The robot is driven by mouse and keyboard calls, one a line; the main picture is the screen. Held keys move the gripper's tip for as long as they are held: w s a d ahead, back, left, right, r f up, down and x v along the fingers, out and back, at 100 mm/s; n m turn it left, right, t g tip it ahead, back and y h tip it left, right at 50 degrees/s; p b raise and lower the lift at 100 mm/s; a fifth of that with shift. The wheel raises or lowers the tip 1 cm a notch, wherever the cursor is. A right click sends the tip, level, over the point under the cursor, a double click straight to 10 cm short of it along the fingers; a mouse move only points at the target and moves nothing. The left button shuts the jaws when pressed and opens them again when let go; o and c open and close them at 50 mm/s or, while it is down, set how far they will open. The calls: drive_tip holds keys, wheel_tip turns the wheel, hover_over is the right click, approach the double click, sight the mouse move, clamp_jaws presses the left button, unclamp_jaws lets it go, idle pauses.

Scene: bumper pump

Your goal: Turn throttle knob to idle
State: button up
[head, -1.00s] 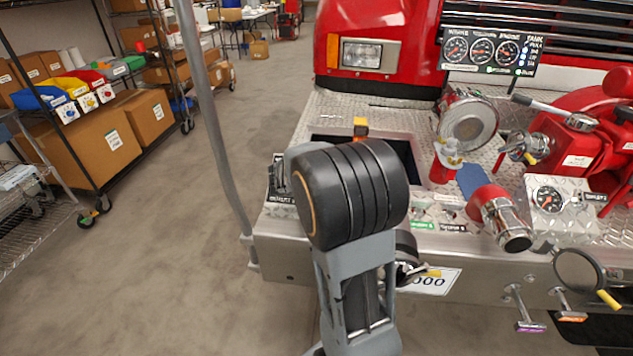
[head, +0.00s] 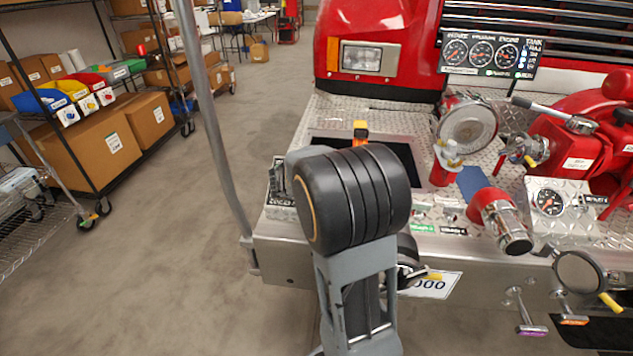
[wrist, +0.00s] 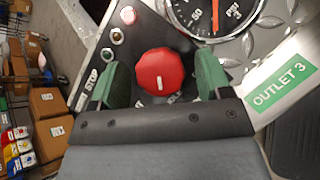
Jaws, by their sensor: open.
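The throttle knob (wrist: 161,75) is red and round with a scalloped rim and a short white mark near its lower edge. It sits on a dark panel (wrist: 108,60) in the wrist view. My gripper (wrist: 158,78) is open, with one green finger on each side of the knob. A gap shows on the left of the knob and another on the right, so neither finger visibly touches it. In the head view my own arm hides the knob and gripper. The panel's lettering is mostly covered by the gripper; "STOP" can be read at its left.
A gauge (wrist: 213,14) and an "OUTLET 3" label (wrist: 281,83) lie to the right. In the head view, the gauge board (head: 490,53) and the red valve body (head: 585,130) stand right of my arm.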

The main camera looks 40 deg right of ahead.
drive_tip(key=p+v, duration=0.2)
drive_tip(key=v, duration=1.1)
drive_tip(key=shift+s+a+r, duration=0.15)
drive_tip(key=shift+s+a, duration=0.05)
drive_tip(key=shift+a, duration=0.15)
drive_tip(key=s+a+f+m+g+y+p, duration=0.3)
drive_tip(key=s+a+m+y, duration=0.3)
drive_tip(key=m, duration=0.4)
drive_tip(key=s+a+r+m+t+y+p, duration=0.2)
drive_tip(key=s+a+r+m+y+p, duration=0.2)
drive_tip(key=s+a+r+m+p, duration=0.2)
wheel_tip(320, 180, up, 3)
drive_tip(key=shift+s+a+f+m, duration=0.25)
drive_tip(key=shift+s+a+m, duration=0.15)
drive_tip(key=shift+s+m, duration=0.15)
